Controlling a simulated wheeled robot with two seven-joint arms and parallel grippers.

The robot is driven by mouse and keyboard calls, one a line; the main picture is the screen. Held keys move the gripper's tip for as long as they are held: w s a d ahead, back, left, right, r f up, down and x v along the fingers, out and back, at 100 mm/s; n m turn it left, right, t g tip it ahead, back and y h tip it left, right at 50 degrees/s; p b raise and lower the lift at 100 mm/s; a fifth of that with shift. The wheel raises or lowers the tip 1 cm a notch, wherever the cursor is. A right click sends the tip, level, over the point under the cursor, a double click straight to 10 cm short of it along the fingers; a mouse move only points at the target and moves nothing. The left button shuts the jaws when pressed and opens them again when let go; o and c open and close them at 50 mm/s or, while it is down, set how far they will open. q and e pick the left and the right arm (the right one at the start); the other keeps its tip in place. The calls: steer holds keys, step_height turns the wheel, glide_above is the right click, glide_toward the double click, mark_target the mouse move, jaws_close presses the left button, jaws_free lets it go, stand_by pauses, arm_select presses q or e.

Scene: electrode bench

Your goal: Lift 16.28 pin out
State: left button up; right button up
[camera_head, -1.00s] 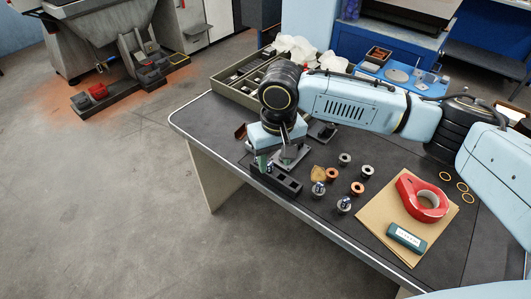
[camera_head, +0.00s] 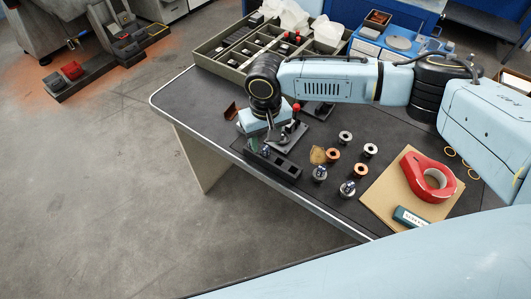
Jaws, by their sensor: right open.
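A dark block (camera_head: 286,168) with square openings lies near the table's front left edge. My right gripper (camera_head: 257,149) points down over the block's left end, with its jaws apart. A small greenish piece shows at that end, too small to identify. I cannot read a 16.28 marking or tell which piece is that pin. Several metal and copper-coloured spools stand right of the block, among them a copper one (camera_head: 361,170) and a silver one (camera_head: 347,189). My left gripper is not in view.
A small stand with a red-knobbed lever (camera_head: 297,108) is just behind my right gripper. A compartment tray (camera_head: 213,66) is at the back. My own light blue body part covers the lower right.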

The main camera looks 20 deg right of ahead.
mark_target(265, 147)
step_height(265, 147, down, 3)
steer(key=shift+w+r, duration=0.1)
steer(key=shift+w, duration=0.05)
steer(key=shift+f, duration=0.3)
steer(key=shift+c, duration=0.3)
jaws_close()
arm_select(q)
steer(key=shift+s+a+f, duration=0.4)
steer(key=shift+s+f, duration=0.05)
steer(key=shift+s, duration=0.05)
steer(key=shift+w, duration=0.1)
